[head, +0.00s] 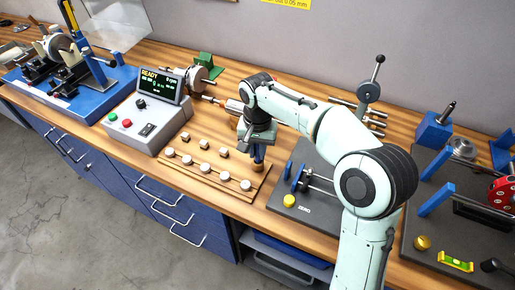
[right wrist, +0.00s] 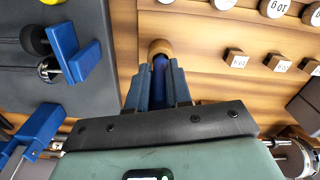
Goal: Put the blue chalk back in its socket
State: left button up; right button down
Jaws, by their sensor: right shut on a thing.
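My right gripper (head: 258,153) points down over the right end of the wooden weight board (head: 218,173). In the right wrist view, the gripper (right wrist: 157,80) is shut on the blue chalk (right wrist: 159,67), a dark blue stick between its two blue fingers. The chalk's far end meets a round brown wooden socket (right wrist: 160,46), which also shows below the fingers in the head view (head: 258,169). The chalk lines up with the socket, but I cannot tell how deep it sits. The fingers hide most of the chalk. My left gripper is not in view.
Several pale round weights (head: 205,170) and small blocks stand on the board left of the gripper. A grey control box (head: 150,120) reads READY. A dark base plate with a blue bracket (head: 297,178) and a yellow knob (head: 289,201) stands close on the right.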

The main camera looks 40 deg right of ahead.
jog(key=shift+f+b, duration=0.45)
jog(key=shift+f, duration=0.45)
jog(key=c, duration=1)
grip_release()
jog(key=shift+o, duration=0.2)
notch_tip(320, 180, up, 14)
jog(key=p, duration=0.3)
jog(key=shift+f, duration=0.25)
jog(key=shift+f, duration=0.1)
